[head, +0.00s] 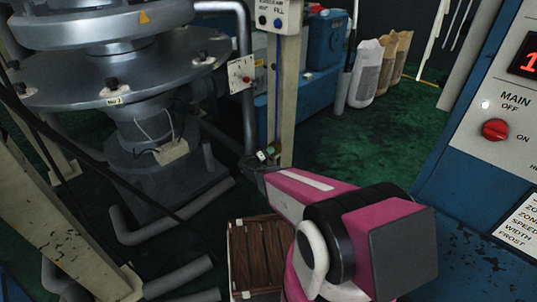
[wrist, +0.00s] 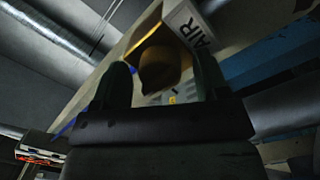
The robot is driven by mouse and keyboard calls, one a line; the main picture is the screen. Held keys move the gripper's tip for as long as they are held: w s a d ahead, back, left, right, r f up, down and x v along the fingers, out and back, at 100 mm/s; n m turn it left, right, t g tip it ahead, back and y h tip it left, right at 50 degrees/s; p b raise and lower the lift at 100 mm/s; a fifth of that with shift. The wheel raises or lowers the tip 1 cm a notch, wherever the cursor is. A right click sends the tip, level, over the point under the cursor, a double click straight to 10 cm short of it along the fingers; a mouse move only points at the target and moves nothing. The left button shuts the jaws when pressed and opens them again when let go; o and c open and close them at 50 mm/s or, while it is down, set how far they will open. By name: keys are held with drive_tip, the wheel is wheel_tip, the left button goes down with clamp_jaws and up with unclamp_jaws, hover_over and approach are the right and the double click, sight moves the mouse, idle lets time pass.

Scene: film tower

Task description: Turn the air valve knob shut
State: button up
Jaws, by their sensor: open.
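In the wrist view a dark brownish rounded knob (wrist: 160,70) sits on a pale post, beside a white label (wrist: 197,28) reading AIR. My gripper (wrist: 163,66) is open, with one dark finger on each side of the knob. A gap shows between the left finger and the knob; I cannot tell whether either finger touches it. The knob cannot be made out there.
A large round metal machine (head: 120,75) stands at left, with pipes low on the floor. A blue control cabinet (head: 480,190) with a red MAIN knob (head: 495,129) is at right. A wooden crate (head: 258,255) lies below my arm.

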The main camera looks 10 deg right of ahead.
drive_tip(key=c, duration=0.9)
drive_tip(key=shift+n, duration=0.3)
drive_tip(key=n, duration=0.3)
drive_tip(key=shift+n, duration=0.4)
drive_tip(key=n, duration=0.4)
drive_tip(key=shift+n+t, duration=0.3)
drive_tip(key=n, duration=0.4)
drive_tip(key=shift+n, duration=0.4)
drive_tip(key=shift+n+t, duration=0.4)
drive_tip(key=shift+n, duration=2)
drive_tip(key=shift+s, duration=0.1)
